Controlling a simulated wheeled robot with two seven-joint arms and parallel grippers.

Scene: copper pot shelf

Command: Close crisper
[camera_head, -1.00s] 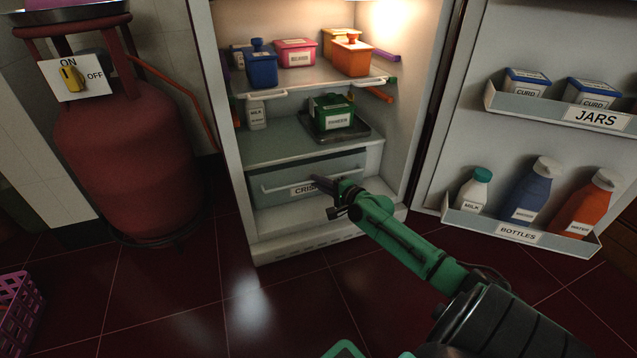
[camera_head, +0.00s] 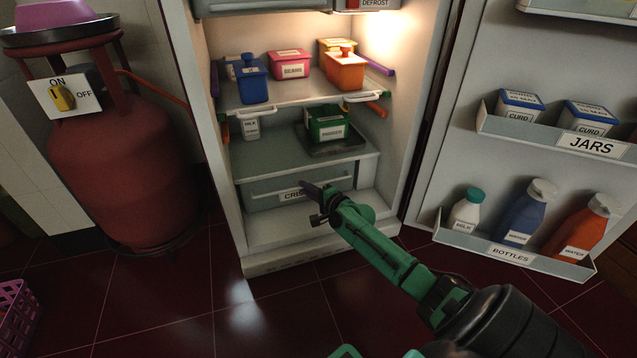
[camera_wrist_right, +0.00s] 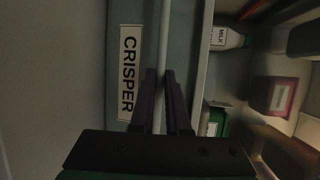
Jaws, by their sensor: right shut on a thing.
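The crisper (camera_head: 262,200) is a grey-green drawer with a white label and a pale bar handle (camera_head: 275,188), low in the open fridge. Its front stands beneath the lowest shelf. My right gripper (camera_head: 308,190) reaches in from the lower right and is shut on the handle. In the right wrist view, the dark fingers (camera_wrist_right: 160,100) lie on both sides of the handle bar (camera_wrist_right: 163,50), beside the CRISPER label (camera_wrist_right: 130,72). The fingers hide part of the label in the head view.
The lowest shelf (camera_head: 270,158) above holds a green paneer box (camera_head: 327,122) on a dark tray. The open fridge door (camera_head: 440,150) with jars and bottles stands at the right. A red gas cylinder (camera_head: 125,165) stands at the left. The floor (camera_head: 180,300) in front is clear.

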